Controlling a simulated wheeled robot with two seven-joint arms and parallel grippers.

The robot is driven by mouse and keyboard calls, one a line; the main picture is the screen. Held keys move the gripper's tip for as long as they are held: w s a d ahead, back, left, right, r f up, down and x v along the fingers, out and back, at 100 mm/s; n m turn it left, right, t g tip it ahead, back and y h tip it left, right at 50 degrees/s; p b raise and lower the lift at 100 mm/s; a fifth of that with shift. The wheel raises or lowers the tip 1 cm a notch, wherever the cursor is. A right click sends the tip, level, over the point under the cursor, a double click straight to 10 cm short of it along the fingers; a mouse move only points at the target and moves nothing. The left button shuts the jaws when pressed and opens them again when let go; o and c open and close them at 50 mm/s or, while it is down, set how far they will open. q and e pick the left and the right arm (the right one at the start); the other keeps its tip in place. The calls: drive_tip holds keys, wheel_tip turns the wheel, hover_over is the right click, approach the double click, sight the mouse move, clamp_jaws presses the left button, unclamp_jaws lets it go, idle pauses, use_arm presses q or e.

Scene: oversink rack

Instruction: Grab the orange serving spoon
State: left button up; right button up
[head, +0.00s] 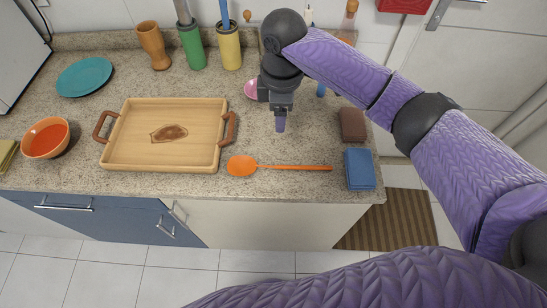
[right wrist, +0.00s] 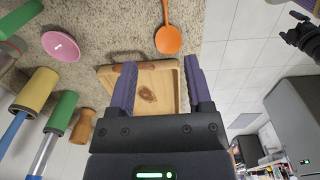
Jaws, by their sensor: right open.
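The orange serving spoon (head: 243,166) lies flat near the counter's front edge, right of the tray. Its bowl points left and its thin handle runs right. In the right wrist view its bowl (right wrist: 168,39) shows above the fingers, with the handle running up out of frame. My right gripper (head: 280,122) is over the counter, beyond the spoon and apart from it. In the right wrist view its purple fingers (right wrist: 157,82) are spread with nothing held between them; the tray shows behind them. My left gripper does not show in the head view.
A wooden tray (head: 117,154) stands left of the spoon. A blue sponge or box (head: 360,169) is by the handle's end, with a brown block (head: 351,124) behind it. A pink dish (head: 251,89) and utensil cups (head: 229,47) stand farther back.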

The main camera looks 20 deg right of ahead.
wheel_tip(320, 180, down, 3)
drive_tip(key=s+b, duration=0.1)
drive_tip(key=b, duration=0.7)
hover_over(280, 165)
wheel_tip(280, 165, down, 6)
wheel_tip(280, 165, down, 10)
drive_tip(key=b, duration=0.3)
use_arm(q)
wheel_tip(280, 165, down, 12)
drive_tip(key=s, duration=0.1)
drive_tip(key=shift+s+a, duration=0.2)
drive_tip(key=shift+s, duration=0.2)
use_arm(e)
drive_tip(key=shift+r, duration=0.1)
clamp_jaws()
